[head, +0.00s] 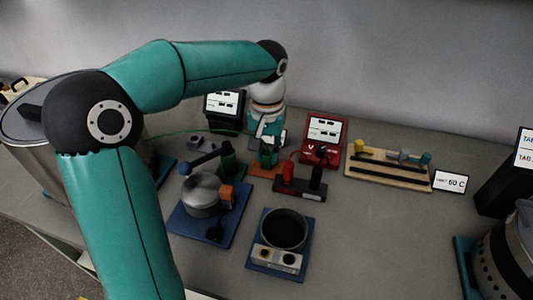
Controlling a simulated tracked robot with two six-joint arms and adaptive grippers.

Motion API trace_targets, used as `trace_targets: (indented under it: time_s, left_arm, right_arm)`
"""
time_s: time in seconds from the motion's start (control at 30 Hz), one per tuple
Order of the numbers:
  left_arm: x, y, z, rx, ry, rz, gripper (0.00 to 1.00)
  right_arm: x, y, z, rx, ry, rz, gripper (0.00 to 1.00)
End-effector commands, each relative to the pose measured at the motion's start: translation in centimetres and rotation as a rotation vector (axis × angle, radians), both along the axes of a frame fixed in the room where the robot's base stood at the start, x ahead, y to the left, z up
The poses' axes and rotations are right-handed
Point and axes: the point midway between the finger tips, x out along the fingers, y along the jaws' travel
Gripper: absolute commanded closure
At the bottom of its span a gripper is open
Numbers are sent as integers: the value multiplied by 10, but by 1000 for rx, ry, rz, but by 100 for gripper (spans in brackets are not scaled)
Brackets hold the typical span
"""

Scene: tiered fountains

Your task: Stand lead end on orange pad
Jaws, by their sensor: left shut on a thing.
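My left arm reaches over from the left, and its gripper (268,141) points down behind the middle of the table. It is shut on a small green lead end (267,157), partly hidden by the fingers. The lead end is upright at the orange pad (259,172), with its lower part over the pad; I cannot tell whether it touches. A thin green lead (185,132) runs left from near the gripper along the table. My right gripper is not in view.
A silver pot (203,194) on a blue base and a black pan (284,229) are in front. A red meter (322,135) and wooden rack (385,173) stand right; the table right of the pan is clear.

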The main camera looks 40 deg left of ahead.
Motion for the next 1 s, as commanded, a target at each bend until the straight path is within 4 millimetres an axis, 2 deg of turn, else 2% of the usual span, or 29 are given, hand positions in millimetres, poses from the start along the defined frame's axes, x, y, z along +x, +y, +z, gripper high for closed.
trace_targets:
  time_s: [0.37, 0.4, 0.53, 0.57, 0.83, 1.0]
  left_arm:
    - [0, 0, -6, 0, -1, 0, 100]
    - [0, 0, -6, 0, -1, 0, 75]
    - [0, 0, -5, 0, -1, 0, 53]
    - [0, 0, -5, 0, -1, 0, 52]
    - [0, 0, -5, 0, -1, -1, 52]
    - [1, 0, 6, 1, -3, -1, 52]
  right_arm:
    - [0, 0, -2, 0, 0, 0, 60]
    - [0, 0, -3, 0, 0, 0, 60]
    - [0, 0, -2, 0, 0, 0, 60]
    - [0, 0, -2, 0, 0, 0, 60]
    - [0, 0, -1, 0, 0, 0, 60]
    - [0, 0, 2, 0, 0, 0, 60]
